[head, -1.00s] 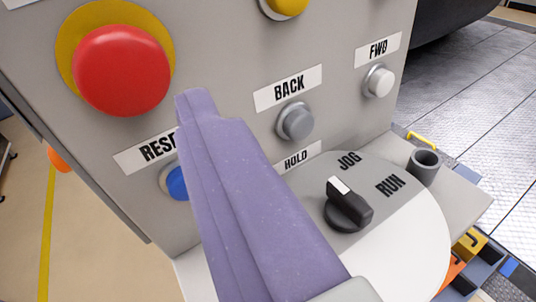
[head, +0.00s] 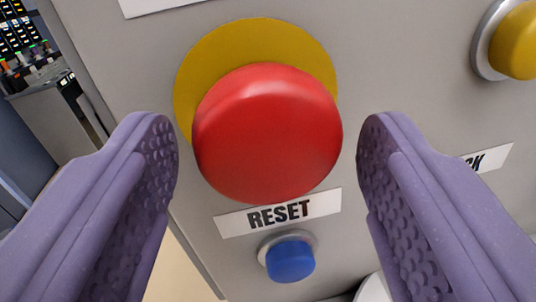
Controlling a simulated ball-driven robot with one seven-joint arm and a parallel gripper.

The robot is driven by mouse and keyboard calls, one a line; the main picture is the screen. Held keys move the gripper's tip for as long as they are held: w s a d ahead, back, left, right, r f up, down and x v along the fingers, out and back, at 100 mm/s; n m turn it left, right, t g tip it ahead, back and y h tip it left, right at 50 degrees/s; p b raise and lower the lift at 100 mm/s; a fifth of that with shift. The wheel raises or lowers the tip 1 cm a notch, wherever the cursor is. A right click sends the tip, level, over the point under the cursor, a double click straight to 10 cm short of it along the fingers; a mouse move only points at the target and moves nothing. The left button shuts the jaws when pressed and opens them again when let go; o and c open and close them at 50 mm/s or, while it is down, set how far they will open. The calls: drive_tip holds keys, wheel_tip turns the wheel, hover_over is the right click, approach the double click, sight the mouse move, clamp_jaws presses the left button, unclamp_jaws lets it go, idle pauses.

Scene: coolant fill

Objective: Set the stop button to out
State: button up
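The stop button (head: 267,132) is a large red mushroom head on a round yellow backing plate (head: 240,45), set in the grey panel. It shows in the upper middle of the head view. Whether it is in or out cannot be told from this angle. My gripper (head: 268,140) has its two purple fingers spread wide, one to the left and one to the right of the red head. Both fingers appear apart from the button, with nothing between them but the view of it.
A blue button (head: 290,260) sits below the RESET label (head: 279,213). A yellow button (head: 514,40) is at the upper right of the grey panel (head: 400,60). A partly covered label (head: 489,159) is behind my right finger. Shelving with lights stands at the far left.

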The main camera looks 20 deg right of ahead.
clamp_jaws()
drive_tip(key=shift+s+a+f+b, duration=0.2)
drive_tip(key=shift+s+b, duration=0.25)
drive_tip(key=shift+b, duration=0.2)
drive_tip(key=shift+s, duration=0.35)
drive_tip(key=shift+o, duration=1.5)
unclamp_jaws()
drive_tip(key=shift+r, duration=0.2)
drive_tip(key=v, duration=0.7)
drive_tip(key=shift+s+a, duration=0.2)
drive_tip(key=shift+s, duration=0.15)
